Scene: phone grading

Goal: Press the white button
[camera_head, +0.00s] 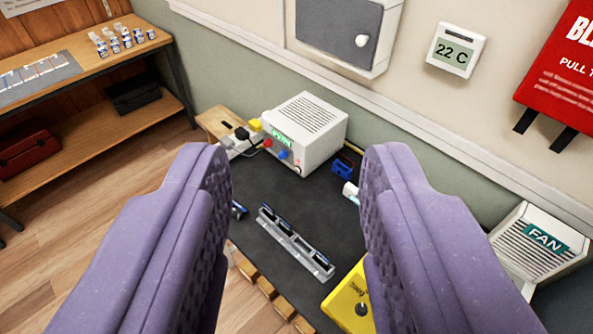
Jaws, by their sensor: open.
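My gripper (296,155) is open and empty, its two purple textured fingers spread wide at the left and right of the picture. Between and beyond the fingertips stands a white bench unit (318,135) with a green display. Its front carries a red knob, a blue knob and a small pale spot at the lower right. A round white knob-like piece (362,41) sits on the grey wall box (337,30) at the top. I cannot tell for certain which of these is the white button. My fingers appear apart from both units.
A dark mat (325,215) holds a grey rack (295,243) and a yellow meter (350,297). A FAN unit (542,240) stands right, below a red wall case (560,70) and a 22 C thermostat (455,50). A wooden shelf (110,77) with bottles is left.

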